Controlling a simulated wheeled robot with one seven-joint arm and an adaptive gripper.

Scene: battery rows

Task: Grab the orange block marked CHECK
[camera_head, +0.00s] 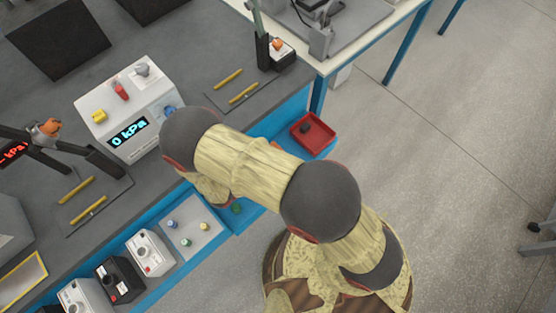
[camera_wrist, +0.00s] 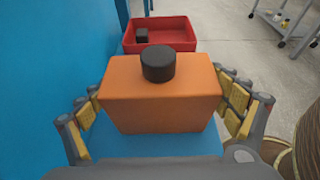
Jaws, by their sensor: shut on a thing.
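The orange block (camera_wrist: 160,95) with a black round knob (camera_wrist: 158,64) on top fills the middle of the wrist view. No CHECK marking can be read on the faces I see. My gripper (camera_wrist: 160,112) has its yellow-padded fingers on the left and right sides of the block, and it is shut on it. A blue surface shows just below the block; I cannot tell whether the block touches it.
A red tray (camera_wrist: 184,37) with a small black item stands just beyond the block; it also shows in the head view (camera_head: 323,138). A blue panel (camera_wrist: 62,50) rises close on the left. The pressure box (camera_head: 110,98) stands on the grey bench. Open floor lies to the right.

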